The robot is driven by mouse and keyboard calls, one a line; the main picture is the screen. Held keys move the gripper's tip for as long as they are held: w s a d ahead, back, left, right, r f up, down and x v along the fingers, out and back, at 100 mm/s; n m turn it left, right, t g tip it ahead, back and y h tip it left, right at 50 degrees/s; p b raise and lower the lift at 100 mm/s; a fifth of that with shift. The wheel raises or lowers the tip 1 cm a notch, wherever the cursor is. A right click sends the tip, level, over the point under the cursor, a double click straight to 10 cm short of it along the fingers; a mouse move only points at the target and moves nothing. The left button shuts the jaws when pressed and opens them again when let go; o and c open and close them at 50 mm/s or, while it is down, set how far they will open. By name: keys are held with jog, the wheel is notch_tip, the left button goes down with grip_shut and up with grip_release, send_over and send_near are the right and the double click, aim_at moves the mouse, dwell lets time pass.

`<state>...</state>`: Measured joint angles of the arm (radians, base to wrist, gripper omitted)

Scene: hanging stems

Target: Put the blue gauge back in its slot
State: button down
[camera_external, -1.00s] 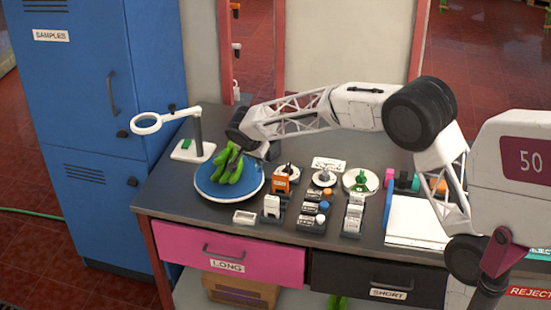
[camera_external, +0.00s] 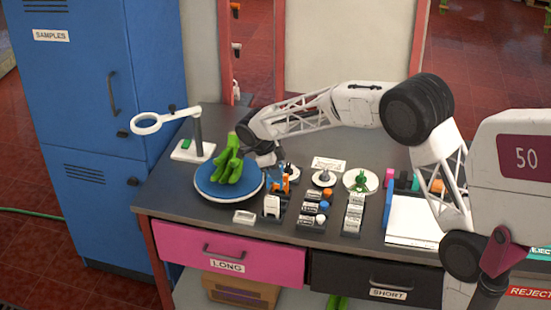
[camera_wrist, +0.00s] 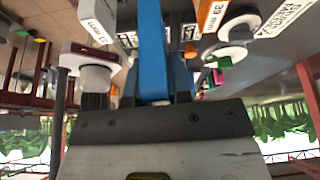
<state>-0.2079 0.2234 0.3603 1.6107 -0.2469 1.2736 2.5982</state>
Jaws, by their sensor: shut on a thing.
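The blue gauge (camera_wrist: 152,50) is a long flat blue bar, standing out from the middle of my gripper (camera_wrist: 155,95) in the wrist view. My gripper is shut on it. In the external view my gripper (camera_external: 276,164) is over the bench, right of the blue round plate. A small blue part of the gauge (camera_external: 284,180) shows there, in front of or beside an orange block (camera_external: 285,187). Labelled blocks and holders stand close by; I cannot tell which slot is the gauge's. Whether the gauge touches anything is unclear.
Green stems (camera_external: 230,165) lie on the blue round plate (camera_external: 204,192). A magnifier stand (camera_external: 197,135) is at the left. Several small holders (camera_external: 353,215) and round bases (camera_external: 361,181) crowd the bench to the right. A small pale tray (camera_external: 245,217) is in front.

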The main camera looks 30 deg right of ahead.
jog(key=shift+s+d+m, duration=0.1)
jog(key=shift+s+m, duration=0.1)
jog(key=shift+m, duration=0.2)
jog(key=shift+f, duration=0.3)
jog(key=shift+f, duration=2.2)
jog(key=shift+f, duration=1.45)
jog(key=c, duration=1)
grip_release()
jog(key=shift+o, duration=0.2)
jog(key=shift+v, duration=3.9)
